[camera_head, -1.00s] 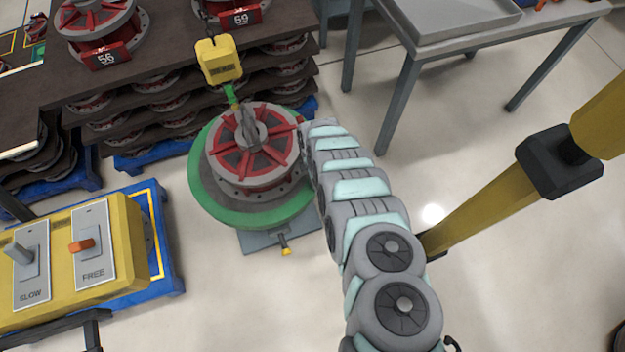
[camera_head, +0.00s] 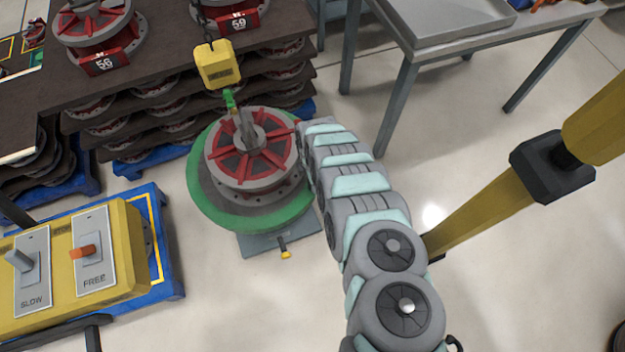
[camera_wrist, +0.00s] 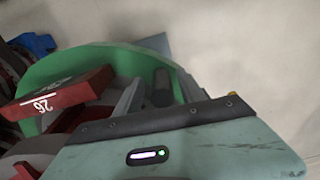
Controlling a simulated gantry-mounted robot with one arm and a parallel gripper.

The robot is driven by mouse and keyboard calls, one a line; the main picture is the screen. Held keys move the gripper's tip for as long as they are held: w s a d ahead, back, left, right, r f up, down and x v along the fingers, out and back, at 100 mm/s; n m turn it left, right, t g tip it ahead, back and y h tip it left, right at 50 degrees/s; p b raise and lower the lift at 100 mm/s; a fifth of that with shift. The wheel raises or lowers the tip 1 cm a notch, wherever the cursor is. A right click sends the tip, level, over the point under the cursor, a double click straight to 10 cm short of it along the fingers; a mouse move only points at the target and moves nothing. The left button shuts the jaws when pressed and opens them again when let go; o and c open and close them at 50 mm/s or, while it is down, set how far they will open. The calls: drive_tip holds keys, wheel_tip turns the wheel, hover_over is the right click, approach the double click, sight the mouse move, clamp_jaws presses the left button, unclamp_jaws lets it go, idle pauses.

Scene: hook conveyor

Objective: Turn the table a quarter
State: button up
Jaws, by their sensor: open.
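The round green table (camera_head: 225,215) stands on a grey base, with a grey and red wheel-shaped casting (camera_head: 250,165) on it. A grey patch shows on its left side. In the head view my arm hides the gripper.
A yellow hoist block (camera_head: 216,64) hangs by chain over the casting, its hook close to the hub. A yellow lever box (camera_head: 125,255) stands left, stacked castings behind, and a grey bench (camera_head: 440,38) back right.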

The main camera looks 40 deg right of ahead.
wheel_tip(320, 180, up, 10)
drive_tip(key=p, duration=0.2)
drive_tip(key=shift+d+f+p, duration=0.1)
drive_tip(key=shift+f+p, duration=0.05)
drive_tip(key=shift+p, duration=0.2)
idle(0.3)
